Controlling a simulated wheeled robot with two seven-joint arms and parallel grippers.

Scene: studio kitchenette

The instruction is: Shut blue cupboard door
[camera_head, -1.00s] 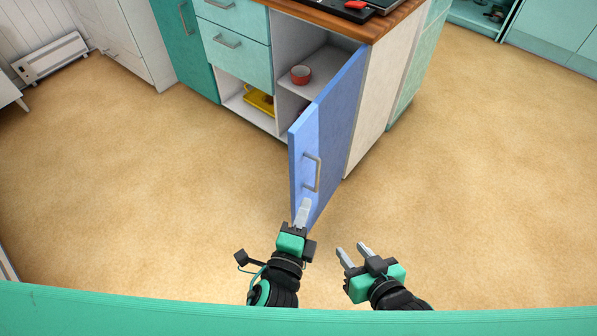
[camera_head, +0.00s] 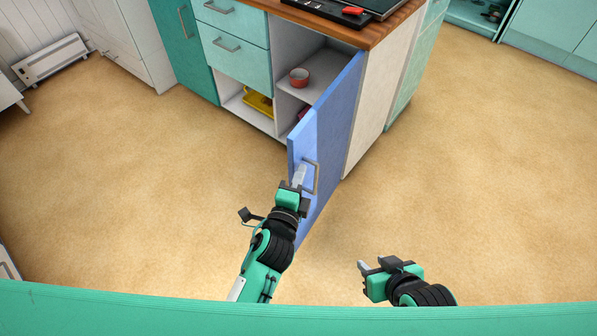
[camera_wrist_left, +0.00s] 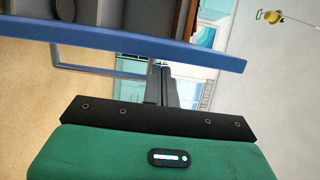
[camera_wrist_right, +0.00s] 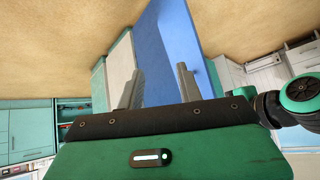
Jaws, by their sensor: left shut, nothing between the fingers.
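The blue cupboard door (camera_head: 335,130) stands wide open, swung out from the cabinet toward me. Its grey bar handle (camera_head: 317,177) is near the free edge; door and handle also show in the left wrist view, the door edge (camera_wrist_left: 110,42) crossing above the handle (camera_wrist_left: 85,69). My left gripper (camera_head: 299,172) is shut and empty, its fingertips close beside the handle at the door's free edge. I cannot tell whether they touch it. My right gripper (camera_head: 363,266) is open and empty, low and right of the door; its spread fingers show in the right wrist view (camera_wrist_right: 160,84).
The open cupboard holds a red bowl (camera_head: 299,77) on its shelf (camera_head: 318,88), and a yellow item (camera_head: 259,103) lies in the lower compartment to the left. Drawers (camera_head: 236,54) adjoin the opening. The floor on both sides of the door is clear.

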